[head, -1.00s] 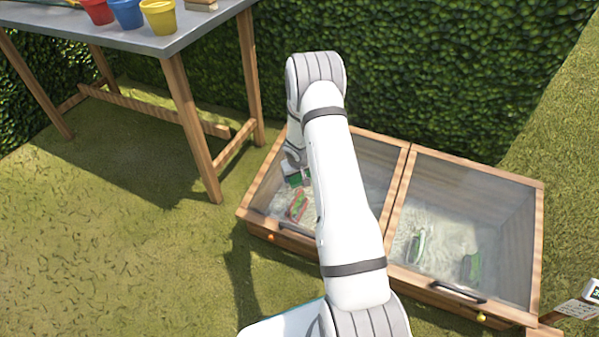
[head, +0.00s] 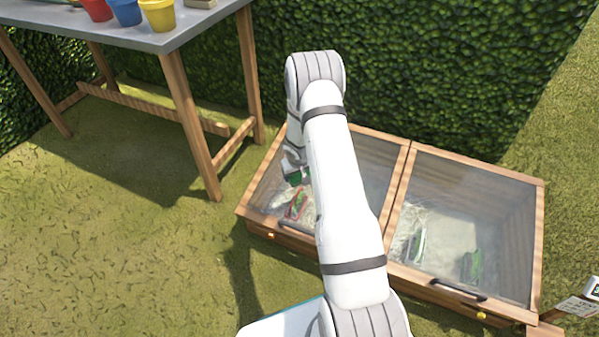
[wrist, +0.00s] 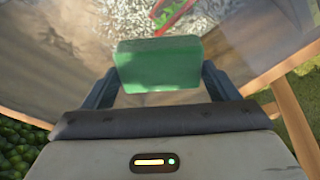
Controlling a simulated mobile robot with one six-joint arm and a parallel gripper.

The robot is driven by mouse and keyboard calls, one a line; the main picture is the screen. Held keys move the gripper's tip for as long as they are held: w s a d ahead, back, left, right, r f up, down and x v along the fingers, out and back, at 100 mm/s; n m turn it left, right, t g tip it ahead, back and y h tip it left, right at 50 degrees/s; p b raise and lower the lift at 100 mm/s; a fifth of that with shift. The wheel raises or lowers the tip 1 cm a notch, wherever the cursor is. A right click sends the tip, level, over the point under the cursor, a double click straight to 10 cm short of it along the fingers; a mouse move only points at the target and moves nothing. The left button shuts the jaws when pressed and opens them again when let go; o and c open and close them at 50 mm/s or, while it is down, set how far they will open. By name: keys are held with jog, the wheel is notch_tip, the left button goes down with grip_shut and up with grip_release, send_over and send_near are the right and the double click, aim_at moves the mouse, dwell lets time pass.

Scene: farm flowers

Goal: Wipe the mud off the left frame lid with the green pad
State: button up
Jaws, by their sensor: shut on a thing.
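My gripper (wrist: 158,82) is shut on the green pad (wrist: 158,62), with a finger at each side of it in the wrist view. In the head view the pad (head: 295,177) shows only in part beside my arm, at the left frame lid (head: 368,165). The lid is a sloping clear pane in a wooden frame, partly hidden by my arm. I cannot tell whether the pad touches the pane. A brownish smear (wrist: 62,45) shows at the left of the wrist view, perhaps mud. A red and green thing (head: 297,204) lies under the pane.
The right frame lid (head: 480,205) is shut over several greenish things, with a dark handle (head: 458,291) at its front. A grey-topped table (head: 130,38) with coloured pots stands at the upper left. A hedge (head: 430,70) rises behind. Grass at the left is free.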

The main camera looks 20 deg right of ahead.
jog(key=shift+w+f+b, duration=0.1)
jog(key=shift+f+b, duration=0.3)
jog(key=shift+f, duration=0.2)
jog(key=shift+d, duration=0.1)
